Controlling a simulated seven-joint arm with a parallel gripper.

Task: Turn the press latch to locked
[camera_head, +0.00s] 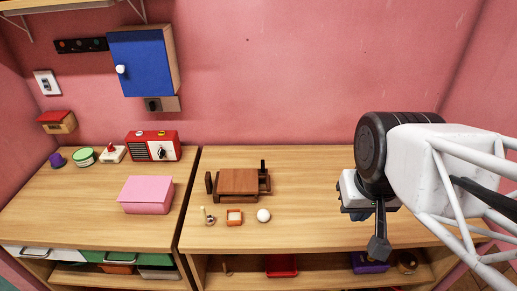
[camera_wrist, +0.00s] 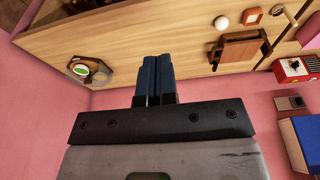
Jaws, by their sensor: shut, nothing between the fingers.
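The brown wooden press (camera_head: 238,182) sits on the right-hand table, left of my gripper. A dark upright piece (camera_head: 209,183) stands at its left side and another dark upright piece (camera_head: 262,167) at its back right. I cannot tell which is the latch or how it is set. The press also shows in the wrist view (camera_wrist: 238,52), at the upper right. My gripper (camera_head: 378,248) is shut and empty, over the front right of the table, well apart from the press. Its closed fingers show in the wrist view (camera_wrist: 154,68).
A small orange box (camera_head: 234,217), a white ball (camera_head: 263,215) and a small wooden-handled item (camera_head: 208,217) are in front of the press. A pink box (camera_head: 146,193) and red radio (camera_head: 153,146) are on the left table. A green-topped thing (camera_wrist: 81,69) shows in the wrist view.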

